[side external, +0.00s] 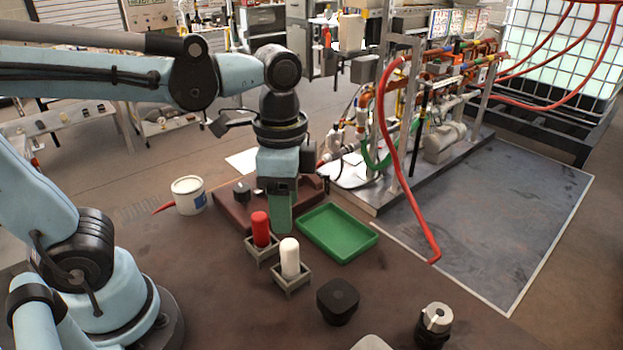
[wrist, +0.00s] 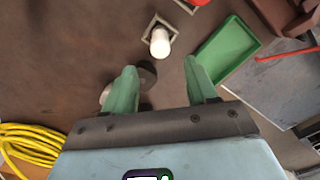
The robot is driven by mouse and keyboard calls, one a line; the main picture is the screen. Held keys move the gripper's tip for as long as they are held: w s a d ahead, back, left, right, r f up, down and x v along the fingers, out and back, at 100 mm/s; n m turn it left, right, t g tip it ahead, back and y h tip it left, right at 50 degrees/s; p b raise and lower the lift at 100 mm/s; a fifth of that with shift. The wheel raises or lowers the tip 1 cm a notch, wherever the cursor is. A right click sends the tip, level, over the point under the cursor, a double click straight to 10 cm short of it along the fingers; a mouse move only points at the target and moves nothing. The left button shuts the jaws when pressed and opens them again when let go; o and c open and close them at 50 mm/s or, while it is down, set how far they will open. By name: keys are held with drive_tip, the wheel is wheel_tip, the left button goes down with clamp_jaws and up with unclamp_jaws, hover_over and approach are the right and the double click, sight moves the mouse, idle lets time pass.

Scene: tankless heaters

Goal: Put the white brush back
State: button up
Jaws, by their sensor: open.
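The white brush (side external: 289,257) stands upright in a small grey square holder (side external: 293,280); only its rounded white top part shows. In the wrist view the white brush (wrist: 159,43) and its holder (wrist: 153,25) lie beyond my fingertips. My gripper (side external: 279,222) points down above the table, behind the two holders in the side view. In the wrist view my gripper (wrist: 160,75) has its two green fingers spread wide, with nothing held between them.
A red brush (side external: 260,229) stands in a similar holder beside the white one. A green tray (side external: 337,232) is at right, a brown board (side external: 228,208) behind. A black block (side external: 338,300) and a silver-topped black part (side external: 434,322) stand in front. Yellow cable (wrist: 28,146) shows in the wrist view.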

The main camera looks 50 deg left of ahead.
drive_tip(key=shift+r, duration=0.45)
drive_tip(key=w+a+f+n+t, duration=0.2)
drive_tip(key=a+n+t, duration=0.4)
drive_tip(key=n, duration=0.3)
drive_tip(key=shift+w+a+f+t, duration=0.2)
drive_tip(key=shift+w+f+t, duration=0.1)
drive_tip(key=shift+f+t, duration=0.3)
